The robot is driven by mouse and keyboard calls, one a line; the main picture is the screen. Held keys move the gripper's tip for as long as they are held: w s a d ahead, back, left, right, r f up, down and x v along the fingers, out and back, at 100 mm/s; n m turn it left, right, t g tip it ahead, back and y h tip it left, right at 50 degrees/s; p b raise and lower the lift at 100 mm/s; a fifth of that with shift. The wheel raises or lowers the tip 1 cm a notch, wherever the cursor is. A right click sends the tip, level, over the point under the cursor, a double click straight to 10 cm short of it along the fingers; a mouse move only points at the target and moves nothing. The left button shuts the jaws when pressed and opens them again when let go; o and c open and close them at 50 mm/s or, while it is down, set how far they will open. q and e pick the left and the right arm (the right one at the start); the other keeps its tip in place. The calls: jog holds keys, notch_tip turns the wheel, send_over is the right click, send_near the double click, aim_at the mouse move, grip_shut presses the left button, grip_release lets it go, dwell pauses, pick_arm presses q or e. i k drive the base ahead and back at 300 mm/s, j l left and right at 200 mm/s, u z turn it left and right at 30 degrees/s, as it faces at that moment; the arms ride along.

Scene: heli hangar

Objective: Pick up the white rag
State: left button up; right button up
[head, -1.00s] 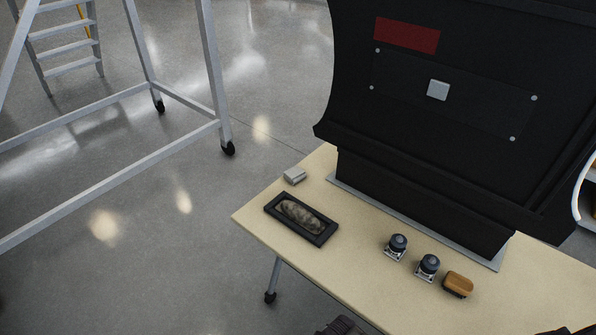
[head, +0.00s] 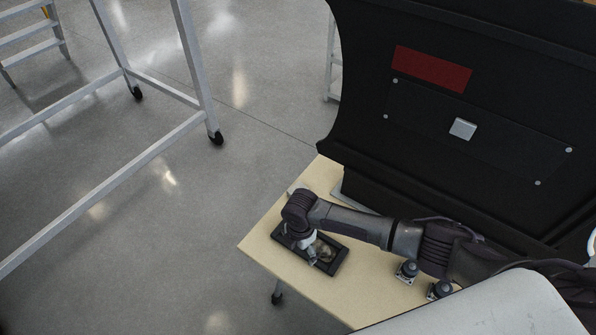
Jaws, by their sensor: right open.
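A small pale folded thing, which looks like the white rag (head: 293,187), lies at the far left corner of the wooden table (head: 270,232). It is mostly hidden behind my right wrist. My right gripper (head: 315,254) points down over a black tray (head: 338,266) holding a mottled grey lump (head: 326,252). The gripper is open, on the near side of the rag and apart from it. I cannot tell whether the fingers touch the lump. My left gripper is out of view.
A large black panelled structure (head: 450,165) stands on the table's far side, with a white square (head: 462,128) on its face. Two dark-topped knobs (head: 406,271) sit near my right forearm. A wheeled frame (head: 130,172) stands on the floor at left.

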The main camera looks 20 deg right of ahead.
aim_at(299, 184)
jog(key=i+l, duration=0.2)
jog(key=i, duration=0.3)
jog(key=i+l, duration=0.2)
jog(key=i, duration=0.25)
